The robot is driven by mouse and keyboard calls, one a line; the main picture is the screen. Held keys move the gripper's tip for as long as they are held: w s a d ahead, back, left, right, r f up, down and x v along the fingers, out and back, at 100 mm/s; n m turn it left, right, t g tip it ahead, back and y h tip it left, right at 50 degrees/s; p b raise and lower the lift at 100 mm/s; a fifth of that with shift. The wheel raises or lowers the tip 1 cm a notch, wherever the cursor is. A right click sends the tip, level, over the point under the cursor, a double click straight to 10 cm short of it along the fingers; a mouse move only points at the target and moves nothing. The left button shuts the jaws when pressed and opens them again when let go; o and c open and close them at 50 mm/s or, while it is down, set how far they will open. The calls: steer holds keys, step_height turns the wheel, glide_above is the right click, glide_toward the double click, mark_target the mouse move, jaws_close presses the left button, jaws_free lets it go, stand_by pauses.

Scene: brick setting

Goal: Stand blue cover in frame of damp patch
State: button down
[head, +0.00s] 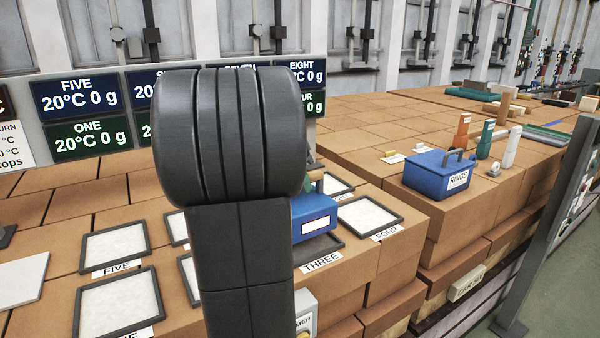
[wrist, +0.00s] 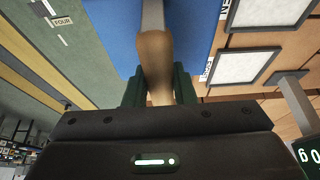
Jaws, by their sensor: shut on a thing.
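The blue cover (head: 314,219), a box with a white label on its side, shows just right of my arm in the head view. It is over the frame labelled THREE (head: 334,243), whose visible inside is darker than the pale patches in the other frames. I cannot tell whether the cover touches the surface there. In the wrist view my gripper (wrist: 157,84) is shut on the cover's tan handle (wrist: 156,60), with the blue top (wrist: 110,35) beyond it. My arm hides the cover's left part in the head view.
Frame FOUR (head: 399,224) is beside THREE at right, and frame FIVE (head: 147,236) is at left; both hold pale patches. A blue RINGS box (head: 425,178) stands on the right brick stack. Display panels (head: 78,95) stand behind. A grey post (head: 557,215) is at far right.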

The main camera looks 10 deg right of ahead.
steer(key=shift+f, duration=2.3)
steer(key=c, duration=1.2)
jaws_free()
steer(key=shift+f, duration=0.1)
steer(key=v, duration=1.2)
steer(key=shift+s+a, duration=0.1)
steer(key=shift+a, duration=0.05)
